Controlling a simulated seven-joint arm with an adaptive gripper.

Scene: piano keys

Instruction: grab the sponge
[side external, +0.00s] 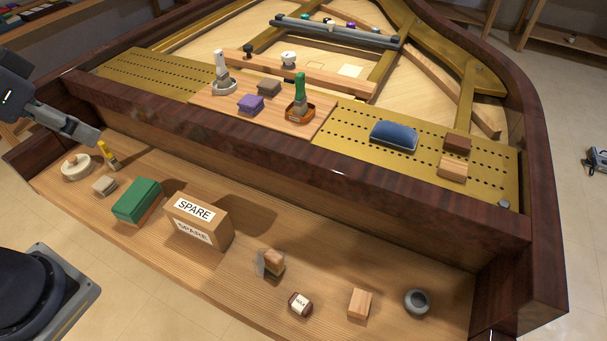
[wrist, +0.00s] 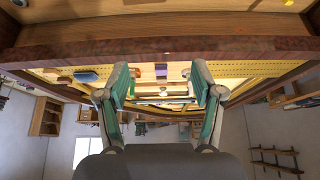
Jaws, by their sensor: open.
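No single thing is clearly the sponge. Small soft-looking blocks that could be one are a purple block (side external: 250,103) and a grey-brown block (side external: 269,88) on the wooden board, and a beige block (side external: 104,186) on the lower shelf. A larger green block (side external: 137,201) lies to the right of the beige one. My gripper (side external: 88,135) is at the left edge of the side view, above the left end of the shelf and apart from these blocks. In the wrist view my gripper (wrist: 160,80) has its fingers spread, with nothing held between them.
A SPARE box (side external: 199,220) stands mid-shelf. A white ring-shaped item (side external: 77,167) and a yellow-handled tool (side external: 108,155) are near my gripper. A dark wooden rail (side external: 290,160) rises behind the shelf. A green-handled brush (side external: 299,95) and blue cushion (side external: 394,135) sit beyond.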

